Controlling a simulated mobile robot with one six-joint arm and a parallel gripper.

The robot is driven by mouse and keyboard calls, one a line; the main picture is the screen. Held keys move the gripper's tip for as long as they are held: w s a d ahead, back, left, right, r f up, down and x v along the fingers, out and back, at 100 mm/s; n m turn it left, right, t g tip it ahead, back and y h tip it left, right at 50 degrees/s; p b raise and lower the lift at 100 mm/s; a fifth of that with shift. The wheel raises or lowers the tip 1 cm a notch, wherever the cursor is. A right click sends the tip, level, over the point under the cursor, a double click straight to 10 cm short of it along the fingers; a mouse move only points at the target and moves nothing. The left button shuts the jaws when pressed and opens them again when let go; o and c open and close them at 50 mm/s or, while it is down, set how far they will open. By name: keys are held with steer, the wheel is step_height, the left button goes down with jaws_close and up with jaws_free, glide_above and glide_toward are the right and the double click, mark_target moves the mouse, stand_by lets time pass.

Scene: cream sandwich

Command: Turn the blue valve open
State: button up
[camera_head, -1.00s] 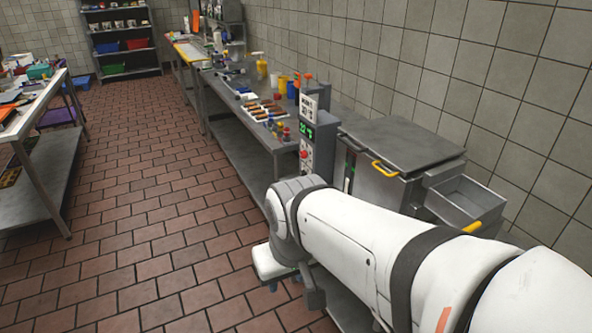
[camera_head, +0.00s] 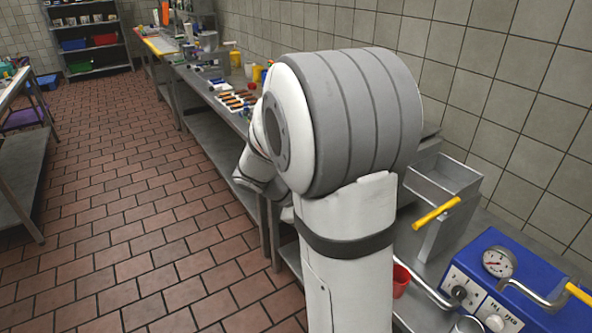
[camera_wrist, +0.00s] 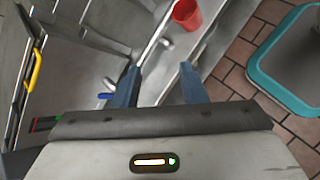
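In the wrist view, a small blue bar (camera_wrist: 105,96), which may be the blue valve's handle, shows just left of my left finger, partly hidden. It lies low by the grey metal counter, and I cannot tell whether it touches the finger. My gripper (camera_wrist: 160,72) is open, its two blue-grey fingers apart with nothing between them. In the head view my arm hides the gripper, and no blue valve can be made out.
A red cup (camera_head: 401,280) stands on the counter and also shows in the wrist view (camera_wrist: 187,14). A blue machine (camera_head: 510,265) with a gauge and pipes is at the right. A metal tray (camera_head: 455,180) has a yellow handle (camera_head: 437,213). Tiled floor (camera_head: 130,210) is clear at left.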

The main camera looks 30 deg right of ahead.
steer(key=w+d+f+n+t+h+b, duration=0.1)
steer(key=w+d+f+n+t+h, duration=0.1)
steer(key=w+d+f+n+h, duration=0.55)
steer(key=w+d+f+n+t+h+b, duration=0.15)
steer(key=w+d+f+n, duration=0.3)
steer(key=w, duration=0.55)
steer(key=shift+m, duration=0.3)
steer(key=d, duration=0.5)
steer(key=d+p, duration=0.1)
steer(key=d, duration=0.1)
steer(key=shift+d+f, duration=0.15)
steer(key=shift+f, duration=0.15)
steer(key=shift+c, duration=0.5)
jaws_close()
